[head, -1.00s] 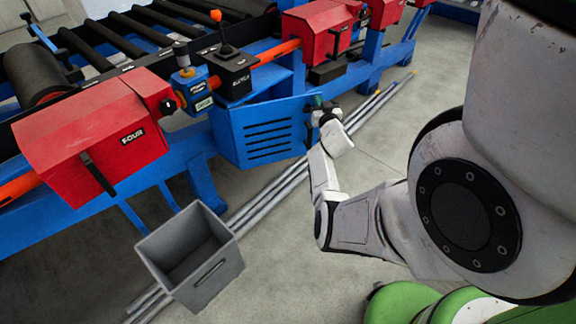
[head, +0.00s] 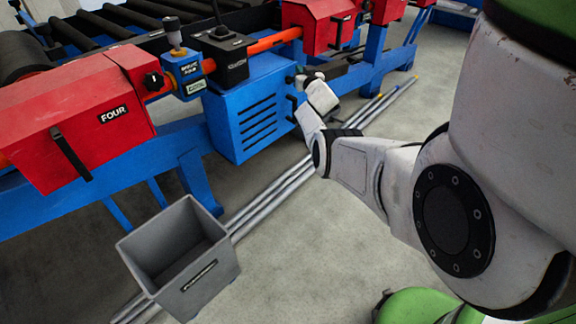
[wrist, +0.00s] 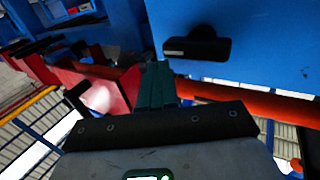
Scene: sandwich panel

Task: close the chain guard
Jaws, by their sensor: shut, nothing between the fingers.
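The chain guard (head: 258,118) is a blue slatted panel on the blue housing under the black control box in the head view. It looks in line with the housing; I cannot tell if it is fully flush. Its black handle (head: 291,107) is near its right edge. In the wrist view a black handle (wrist: 197,46) sits on a blue surface (wrist: 255,35) just ahead of the fingers. My gripper (head: 300,80) is at the panel's right edge, partly hidden by my wrist. Its dark green fingers (wrist: 157,85) are together and empty, close to the blue surface; contact is unclear.
A grey bin (head: 180,258) stands on the floor at front left. Long metal rods (head: 270,195) lie on the floor below the machine. Red covers (head: 75,125) and an orange shaft (head: 270,42) run along the machine.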

